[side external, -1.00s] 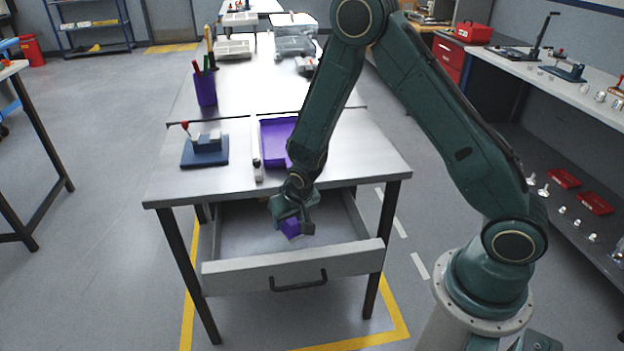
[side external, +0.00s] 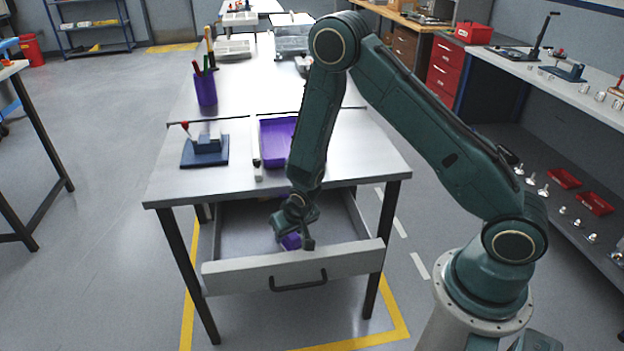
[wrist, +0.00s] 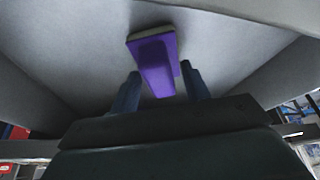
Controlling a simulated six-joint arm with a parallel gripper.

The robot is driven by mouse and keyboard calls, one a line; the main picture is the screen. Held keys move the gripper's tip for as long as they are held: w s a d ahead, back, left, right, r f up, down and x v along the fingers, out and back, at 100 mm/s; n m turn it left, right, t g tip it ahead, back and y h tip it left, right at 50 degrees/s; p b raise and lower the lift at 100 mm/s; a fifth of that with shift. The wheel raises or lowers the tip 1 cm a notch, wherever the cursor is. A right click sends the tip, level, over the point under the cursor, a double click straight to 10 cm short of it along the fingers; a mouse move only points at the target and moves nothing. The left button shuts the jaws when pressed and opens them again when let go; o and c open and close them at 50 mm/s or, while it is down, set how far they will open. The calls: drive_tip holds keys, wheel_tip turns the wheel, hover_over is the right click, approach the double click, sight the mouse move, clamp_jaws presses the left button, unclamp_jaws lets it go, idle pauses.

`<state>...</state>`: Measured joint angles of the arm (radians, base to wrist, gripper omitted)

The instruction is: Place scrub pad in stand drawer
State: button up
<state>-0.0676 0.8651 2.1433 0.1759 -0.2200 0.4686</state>
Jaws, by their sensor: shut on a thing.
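The scrub pad (wrist: 154,64) is a purple block with a grey-tan pad layer along its far edge in the wrist view. It also shows in the side view as a small purple patch (side external: 290,241), partly covered by my gripper. My gripper (wrist: 160,84) is shut on the purple part, one finger on each side. In the side view my gripper (side external: 294,240) is inside the open stand drawer (side external: 290,265), low over its floor. I cannot tell whether the pad touches the floor.
The drawer is pulled out below the tabletop (side external: 180,178), and nothing else shows in it. On the tabletop are a purple tray (side external: 277,143), a blue fixture (side external: 204,150) and a purple pen cup (side external: 205,89). The drawer's front wall has a black handle (side external: 298,284).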

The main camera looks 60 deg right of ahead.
drive_tip(key=shift+f, duration=0.15)
drive_tip(key=o, duration=0.9)
drive_tip(key=shift+o, duration=0.2)
drive_tip(key=shift+r, duration=0.2)
drive_tip(key=v, duration=1.2)
drive_tip(key=s+r+n+y, duration=0.1)
drive_tip(key=s+r, duration=0.3)
drive_tip(key=r, duration=0.5)
drive_tip(key=s+r+n, duration=0.1)
drive_tip(key=s+r, duration=0.3)
drive_tip(key=r, duration=0.4)
drive_tip(key=s+r+n, duration=0.1)
drive_tip(key=s+r, duration=0.3)
drive_tip(key=s, duration=0.3)
drive_tip(key=s+r+n+t, duration=0.1)
drive_tip(key=s+r, duration=0.2)
drive_tip(key=s, duration=0.4)
drive_tip(key=shift+d+r+n+y, duration=0.15)
drive_tip(key=shift+r+n+y, duration=0.15)
drive_tip(key=shift+r+y, duration=0.1)
